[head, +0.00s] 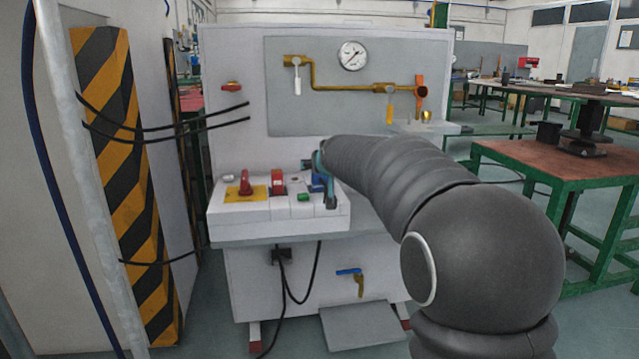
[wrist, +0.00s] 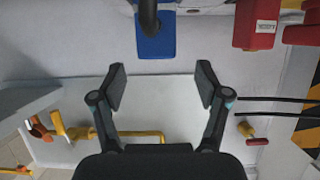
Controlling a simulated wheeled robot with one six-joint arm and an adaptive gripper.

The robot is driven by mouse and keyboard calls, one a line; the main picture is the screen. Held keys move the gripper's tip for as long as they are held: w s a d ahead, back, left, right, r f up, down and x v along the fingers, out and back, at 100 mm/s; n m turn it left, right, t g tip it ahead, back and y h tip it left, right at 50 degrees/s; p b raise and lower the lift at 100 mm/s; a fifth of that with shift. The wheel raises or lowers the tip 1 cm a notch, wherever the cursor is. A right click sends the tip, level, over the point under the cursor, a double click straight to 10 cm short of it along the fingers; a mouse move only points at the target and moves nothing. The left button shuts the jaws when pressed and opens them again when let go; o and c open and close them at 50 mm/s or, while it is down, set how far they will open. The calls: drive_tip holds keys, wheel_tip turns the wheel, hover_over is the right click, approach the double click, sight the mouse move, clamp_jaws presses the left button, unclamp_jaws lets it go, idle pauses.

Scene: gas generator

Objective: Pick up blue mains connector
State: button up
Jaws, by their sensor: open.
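The blue mains connector (wrist: 154,47) shows at the top middle of the wrist view as a blue block with a dark curved part in front of it. The block is cut off by the top edge of the picture. My gripper (wrist: 161,84) is open and empty, with its two fingers spread below the blue block and apart from it. In the head view my gripper (head: 325,190) hangs over the right part of the white control console (head: 240,216). A small patch of blue (head: 317,184) shows beside it there, mostly hidden by my gripper and arm.
A red switch (head: 246,184) on a yellow plate, a red block (head: 278,184) and a green button (head: 303,197) lie left of my gripper. Behind stands a grey panel (head: 330,115) with brass pipe and a gauge (head: 353,56). Black cables (head: 170,128) stretch at the left.

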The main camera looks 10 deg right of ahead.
sight(316, 179)
drive_tip(key=shift+x, duration=2.65)
drive_tip(key=shift+d+f, duration=0.15)
drive_tip(key=shift+s, duration=0.1)
drive_tip(key=c, duration=1.4)
drive_tip(key=shift+o, duration=0.2)
